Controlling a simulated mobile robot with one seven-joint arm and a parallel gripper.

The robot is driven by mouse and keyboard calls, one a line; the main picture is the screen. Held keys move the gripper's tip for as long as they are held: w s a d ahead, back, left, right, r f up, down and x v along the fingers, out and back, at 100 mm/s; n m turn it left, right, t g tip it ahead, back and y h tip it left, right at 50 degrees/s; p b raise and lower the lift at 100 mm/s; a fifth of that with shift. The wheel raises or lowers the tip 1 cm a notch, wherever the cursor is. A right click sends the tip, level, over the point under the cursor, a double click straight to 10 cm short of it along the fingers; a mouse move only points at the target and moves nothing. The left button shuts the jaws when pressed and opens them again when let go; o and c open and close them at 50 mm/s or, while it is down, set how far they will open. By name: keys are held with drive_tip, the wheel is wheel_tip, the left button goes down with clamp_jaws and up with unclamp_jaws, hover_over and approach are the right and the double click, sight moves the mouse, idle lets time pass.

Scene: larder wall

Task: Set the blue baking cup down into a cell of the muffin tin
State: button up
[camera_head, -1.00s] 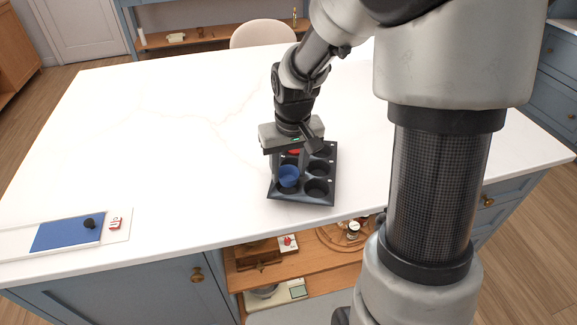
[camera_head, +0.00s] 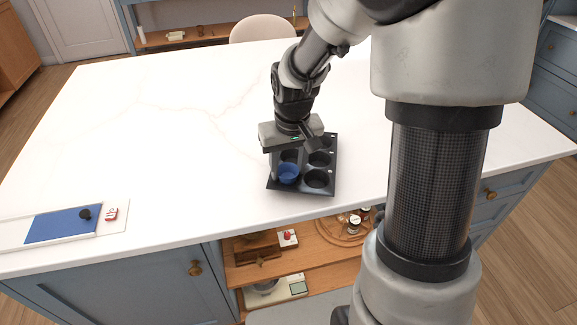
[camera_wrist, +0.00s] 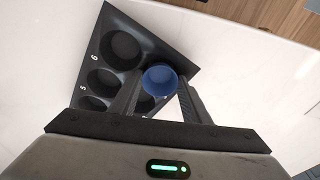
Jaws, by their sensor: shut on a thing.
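The blue baking cup (camera_head: 288,174) is at the near-left corner cell of the dark muffin tin (camera_head: 325,190). It looks upright and low, in or just over that cell; its base is hidden, so I cannot tell whether it touches the bottom. My gripper (camera_head: 287,166) is shut on the cup from above. In the wrist view, the cup (camera_wrist: 160,80) sits between the two fingertips (camera_wrist: 161,86), covering the corner cell of the tin (camera_wrist: 160,30). The neighbouring cells that show are empty, with numbers 6 and 5 beside two. The tin's far-left part is hidden behind my gripper.
The tin stands near the front edge of the white counter (camera_head: 150,130). A blue board (camera_head: 62,224) with a dark knob lies at the left. Open shelves (camera_head: 320,250) with small goods are below the front edge. The counter left of the tin is clear.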

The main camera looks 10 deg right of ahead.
drive_tip(key=shift+s+f, duration=0.3)
drive_tip(key=shift+f, duration=0.4)
drive_tip(key=o, duration=1)
drive_tip(key=shift+r, duration=0.45)
drive_tip(key=shift+o, duration=0.5)
wheel_tip(320, 180, up, 18)
drive_tip(key=s+p, duration=0.2)
drive_tip(key=p, duration=0.1)
drive_tip(key=shift+s, duration=0.25)
drive_tip(key=s+r+t+p, duration=0.3)
drive_tip(key=s+r+p, duration=0.6)
drive_tip(key=s, duration=0.6)
wheel_tip(320, 180, up, 2)
drive_tip(key=shift+r+m+t, duration=0.25)
drive_tip(key=shift+m+t, duration=0.05)
